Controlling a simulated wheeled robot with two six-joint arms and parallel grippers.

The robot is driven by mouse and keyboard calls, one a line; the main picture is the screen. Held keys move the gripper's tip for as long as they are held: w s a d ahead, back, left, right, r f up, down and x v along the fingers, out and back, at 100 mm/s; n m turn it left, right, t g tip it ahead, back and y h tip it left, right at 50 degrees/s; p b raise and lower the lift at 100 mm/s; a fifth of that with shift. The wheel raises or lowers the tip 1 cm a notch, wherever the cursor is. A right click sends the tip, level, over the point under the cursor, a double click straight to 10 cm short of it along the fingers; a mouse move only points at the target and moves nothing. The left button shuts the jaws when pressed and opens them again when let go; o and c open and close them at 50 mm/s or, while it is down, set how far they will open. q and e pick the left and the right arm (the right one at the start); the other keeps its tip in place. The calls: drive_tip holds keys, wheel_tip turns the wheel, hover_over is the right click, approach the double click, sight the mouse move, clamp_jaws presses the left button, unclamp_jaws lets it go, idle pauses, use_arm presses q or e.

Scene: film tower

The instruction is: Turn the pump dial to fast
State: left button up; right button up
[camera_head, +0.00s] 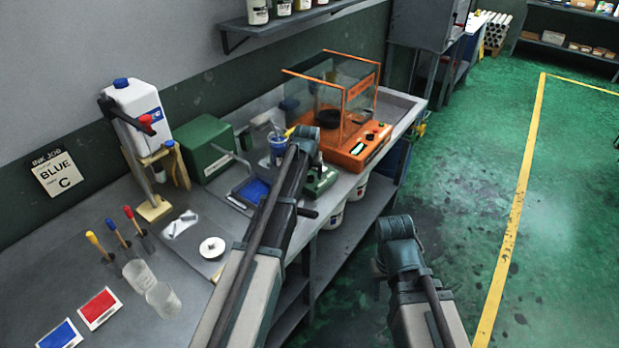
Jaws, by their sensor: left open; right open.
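A small green device with light knobs (321,180) stands on the bench's front edge, partly behind my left arm; it may be the pump, but I cannot make out a dial marking or its setting. My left gripper (303,136) is open, reaching over the bench above and left of this device, beside a blue-lidded cup (278,146). Its fingers are mostly hidden by the wrist. My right gripper (396,229) is open and empty over the floor in front of the bench, clear of everything.
An orange machine with a clear hood (345,100) stands behind my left gripper. The green floor (570,230) at right is open.

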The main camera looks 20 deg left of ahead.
use_arm(q)
clamp_jaws()
drive_tip(key=shift+a+m, duration=0.1)
drive_tip(key=shift+m, duration=0.2)
drive_tip(key=m+h, duration=0.1)
drive_tip(key=m, duration=0.3)
drive_tip(key=m+h, duration=0.1)
drive_tip(key=shift+w+a+m+h, duration=0.1)
drive_tip(key=shift+a+m+h, duration=0.2)
drive_tip(key=shift+a+m, duration=0.1)
drive_tip(key=m+g, duration=0.1)
drive_tip(key=m, duration=0.1)
drive_tip(key=m+h, duration=0.1)
drive_tip(key=m, duration=0.2)
drive_tip(key=shift+w+a+g+h, duration=0.2)
drive_tip(key=shift+g+h, duration=0.1)
drive_tip(key=shift+g, duration=0.1)
drive_tip(key=shift+s+m, duration=0.1)
drive_tip(key=shift+m, duration=0.3)
unclamp_jaws()
